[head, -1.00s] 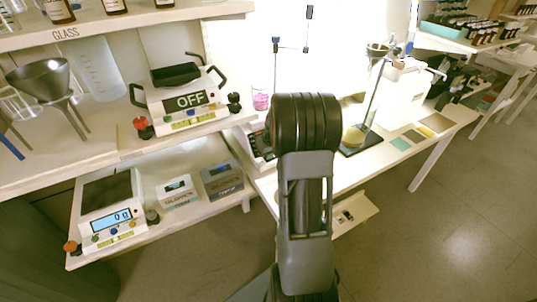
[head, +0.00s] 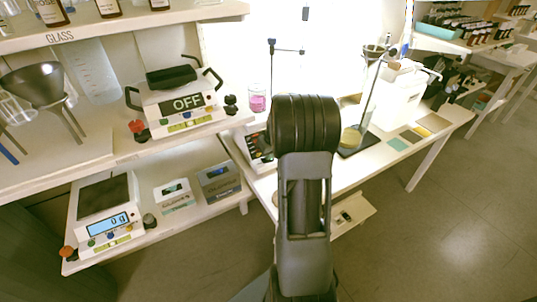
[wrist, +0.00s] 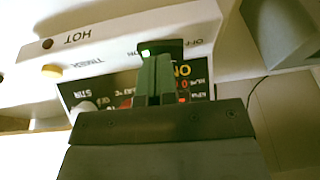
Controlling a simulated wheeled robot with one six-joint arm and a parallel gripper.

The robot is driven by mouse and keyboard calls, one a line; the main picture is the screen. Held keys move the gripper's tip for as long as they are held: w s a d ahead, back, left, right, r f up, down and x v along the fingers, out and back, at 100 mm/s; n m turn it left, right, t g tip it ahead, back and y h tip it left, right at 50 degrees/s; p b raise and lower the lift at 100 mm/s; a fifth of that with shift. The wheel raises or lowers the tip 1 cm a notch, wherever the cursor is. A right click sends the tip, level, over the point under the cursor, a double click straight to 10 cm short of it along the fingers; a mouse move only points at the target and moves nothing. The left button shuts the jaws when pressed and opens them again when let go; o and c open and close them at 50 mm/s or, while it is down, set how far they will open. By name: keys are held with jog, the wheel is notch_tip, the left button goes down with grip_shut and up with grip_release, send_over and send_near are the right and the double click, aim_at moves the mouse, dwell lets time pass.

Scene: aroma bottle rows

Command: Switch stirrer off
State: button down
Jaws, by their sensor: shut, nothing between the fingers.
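The stirrer's front panel (wrist: 118,62) fills much of the wrist view, with HOT, TIMER, STIR, OFF and ON lettering upside down. A black switch (wrist: 172,47) with a lit green spot sits by the OFF and ON labels. The dark display below it shows orange ON lettering, partly covered by my fingers. My gripper (wrist: 153,62) is shut and empty, its fingertips at the switch; contact cannot be told. In the head view the stirrer (head: 257,150) is partly behind my arm, and my fingers are hidden.
A pink-liquid beaker (head: 257,98) stands behind the stirrer. A device showing OFF (head: 170,108) is on the left middle shelf, with a balance (head: 106,198) and small boxes below. A stand with a funnel (head: 377,52) is right of my arm. Open floor lies at right.

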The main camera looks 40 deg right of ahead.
jog(key=r+p, duration=0.2)
jog(key=r, duration=0.1)
jog(key=r+p, duration=0.1)
jog(key=r, duration=0.1)
jog(key=shift+d, duration=0.3)
jog(key=v, duration=0.9)
jog(key=shift+s, duration=0.2)
jog(key=shift+a+f+b, duration=0.15)
jog(key=shift+b, duration=0.15)
jog(key=shift+w+a+r+b, duration=0.25)
jog(key=shift+a+b, duration=0.3)
jog(key=shift+b, duration=0.65)
jog(key=x, duration=0.4)
jog(key=b+x, duration=0.1)
jog(key=x, duration=0.4)
jog(key=s+x, duration=0.1)
jog(key=x, duration=0.3)
jog(key=shift+a+f, duration=0.15)
jog(key=shift+f, duration=0.35)
